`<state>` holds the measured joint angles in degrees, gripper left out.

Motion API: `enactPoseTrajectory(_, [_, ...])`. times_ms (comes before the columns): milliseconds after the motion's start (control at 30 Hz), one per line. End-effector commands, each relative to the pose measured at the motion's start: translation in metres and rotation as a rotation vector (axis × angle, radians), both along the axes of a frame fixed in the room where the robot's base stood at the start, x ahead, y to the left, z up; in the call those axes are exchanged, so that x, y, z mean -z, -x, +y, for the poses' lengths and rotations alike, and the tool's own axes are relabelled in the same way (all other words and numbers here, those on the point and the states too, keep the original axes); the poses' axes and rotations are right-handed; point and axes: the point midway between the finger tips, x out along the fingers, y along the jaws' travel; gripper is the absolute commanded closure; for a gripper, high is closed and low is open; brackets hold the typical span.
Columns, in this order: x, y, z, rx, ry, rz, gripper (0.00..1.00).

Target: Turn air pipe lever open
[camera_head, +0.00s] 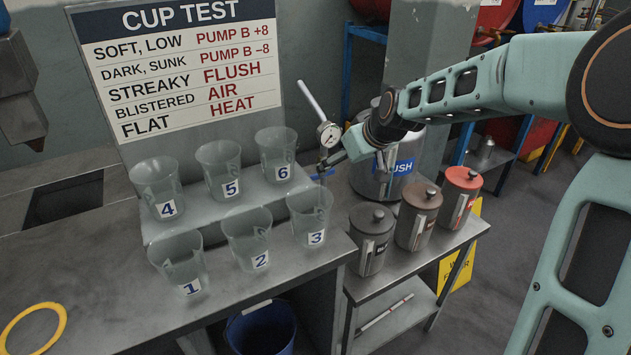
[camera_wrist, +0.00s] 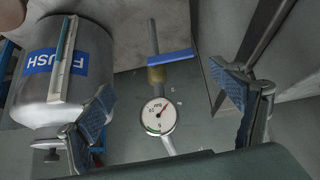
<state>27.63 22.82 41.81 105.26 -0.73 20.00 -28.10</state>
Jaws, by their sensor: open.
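The air pipe (camera_head: 312,100) is a thin pale pipe with a round white dial gauge (camera_head: 329,134). Its blue lever (camera_head: 322,174) sits below the gauge on a brass valve. In the wrist view the blue lever (camera_wrist: 170,57) lies crosswise to the pipe, above the brass valve body (camera_wrist: 157,75), with the gauge (camera_wrist: 158,115) nearer. My gripper (camera_wrist: 167,98) is open, with its blue-padded fingers on either side of the pipe and gauge and nothing between them gripped. In the head view my gripper (camera_head: 345,152) is just right of the pipe, partly hiding the area behind it.
A steel FLUSH canister (camera_head: 395,180) stands close behind and right of my gripper; it fills the left of the wrist view (camera_wrist: 75,75). Several lidded pots (camera_head: 372,240) stand on a side bench. Numbered clear cups (camera_head: 249,238) stand left of the pipe, below the CUP TEST sign (camera_head: 180,65).

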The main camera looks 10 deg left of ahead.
Motion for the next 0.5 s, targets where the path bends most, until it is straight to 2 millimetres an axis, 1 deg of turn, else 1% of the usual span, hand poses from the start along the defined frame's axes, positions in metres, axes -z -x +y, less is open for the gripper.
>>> enactPoseTrajectory(33, [0.011,-0.002,-0.002,0.005,-0.027,-0.007,0.14])
enactPoseTrajectory(333, [0.008,-0.008,0.006,0.003,-0.102,-0.045,0.14])
enactPoseTrajectory(500, [0.015,-0.014,0.011,0.0,-0.103,-0.046,0.14])
